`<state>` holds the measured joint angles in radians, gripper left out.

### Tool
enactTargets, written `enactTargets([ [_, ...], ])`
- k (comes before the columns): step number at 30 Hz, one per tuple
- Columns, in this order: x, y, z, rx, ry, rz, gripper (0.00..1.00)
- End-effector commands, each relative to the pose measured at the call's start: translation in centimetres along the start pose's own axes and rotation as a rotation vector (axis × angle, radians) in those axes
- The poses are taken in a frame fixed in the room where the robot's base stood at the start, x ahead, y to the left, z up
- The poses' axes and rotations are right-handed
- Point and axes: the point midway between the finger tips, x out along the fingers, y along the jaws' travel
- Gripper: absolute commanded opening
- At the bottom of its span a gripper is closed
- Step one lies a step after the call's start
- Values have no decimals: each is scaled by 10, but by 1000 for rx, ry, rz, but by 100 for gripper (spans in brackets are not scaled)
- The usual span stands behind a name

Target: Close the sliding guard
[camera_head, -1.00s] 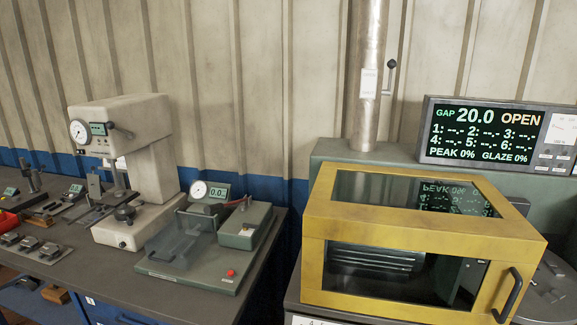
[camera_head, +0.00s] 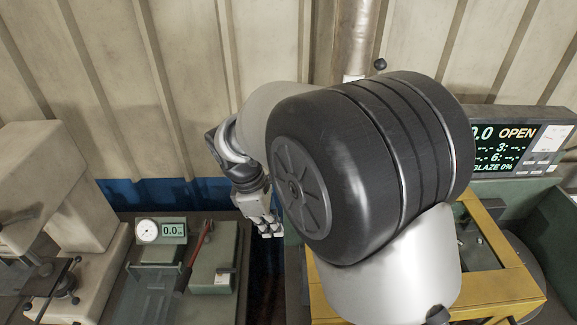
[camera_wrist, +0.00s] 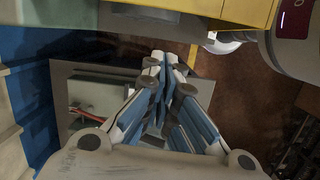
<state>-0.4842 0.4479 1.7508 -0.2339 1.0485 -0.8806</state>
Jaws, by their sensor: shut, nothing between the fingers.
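The sliding guard (camera_head: 503,243) is a yellow frame with clear panels at the right of the head view. My arm hides much of it, and its dark handle is not clearly visible. A yellow part (camera_wrist: 250,10) also shows at the top right of the wrist view. The display (camera_head: 520,145) above it reads OPEN. My gripper (camera_head: 268,230) is left of the guard in the head view, apart from it, near the grey gauge box. In the wrist view my gripper (camera_wrist: 158,60) has its fingertips together with nothing between them.
The grey gauge box (camera_head: 222,262) with a red lever and a dial (camera_head: 147,231) stands on the left bench. A beige press (camera_head: 60,185) is at the far left. A metal column (camera_head: 355,35) rises behind my arm. A dark gap separates the benches.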

Motion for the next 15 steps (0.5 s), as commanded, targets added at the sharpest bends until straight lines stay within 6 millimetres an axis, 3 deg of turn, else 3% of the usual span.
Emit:
enactTargets([
  [8, 13, 4, -14, -89, -26, -13, 0],
  [15, 59, 2, -12, -85, -26, -16, 0],
])
